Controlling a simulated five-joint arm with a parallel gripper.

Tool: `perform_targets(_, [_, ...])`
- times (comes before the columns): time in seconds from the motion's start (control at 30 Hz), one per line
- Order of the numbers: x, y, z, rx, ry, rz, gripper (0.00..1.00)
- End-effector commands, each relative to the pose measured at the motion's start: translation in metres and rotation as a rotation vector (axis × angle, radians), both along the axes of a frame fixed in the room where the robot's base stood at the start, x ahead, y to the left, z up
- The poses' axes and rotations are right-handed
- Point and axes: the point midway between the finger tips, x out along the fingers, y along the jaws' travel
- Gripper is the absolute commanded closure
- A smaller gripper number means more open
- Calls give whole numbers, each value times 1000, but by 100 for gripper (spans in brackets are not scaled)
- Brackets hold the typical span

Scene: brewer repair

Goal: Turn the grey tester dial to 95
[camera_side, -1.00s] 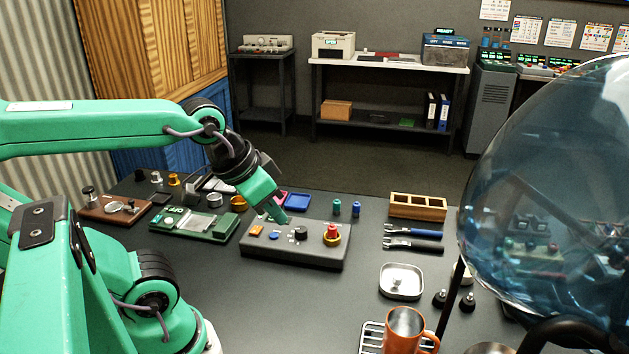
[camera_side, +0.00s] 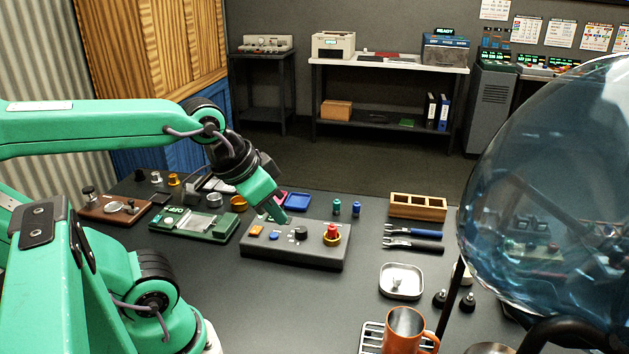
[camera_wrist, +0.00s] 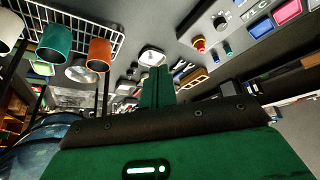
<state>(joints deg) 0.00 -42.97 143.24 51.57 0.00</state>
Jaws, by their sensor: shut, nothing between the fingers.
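The grey tester box (camera_side: 262,252) stands mid-table in the side view. Its dial (camera_side: 301,232) is a small black knob between a blue button (camera_side: 274,236) and a red button on a yellow ring (camera_side: 332,234). The number it points to is too small to read. My gripper (camera_side: 282,216) is shut and empty, tilted down over the box's back edge, left of and behind the dial. It appears apart from the dial. In the wrist view, the shut fingers (camera_wrist: 157,76) point away from the dial (camera_wrist: 221,22), which shows at the upper right.
An orange button (camera_side: 257,231) is at the box's left end. A green device (camera_side: 190,228) stands to the left. Green and blue cylinders (camera_side: 337,207) stand behind the box. Pliers (camera_side: 412,240) and a metal tray (camera_side: 401,281) lie to the right. The table in front is clear.

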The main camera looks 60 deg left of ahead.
Motion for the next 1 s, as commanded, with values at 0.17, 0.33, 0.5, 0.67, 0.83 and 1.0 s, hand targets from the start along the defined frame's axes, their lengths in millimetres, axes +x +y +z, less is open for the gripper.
perform_targets(0.17, [1, 1, 0, -2, 3, 8, 69])
perform_targets(0.33, [9, 5, 0, -15, 26, 52, 48])
perform_targets(0.5, [25, 15, -1, -45, 73, 148, 48])
perform_targets(0.67, [46, 30, -5, -82, 130, 274, 48])
perform_targets(0.83, [69, 48, -14, -120, 190, 412, 48])
perform_targets(1.0, [91, 69, -27, -156, 247, 553, 48])
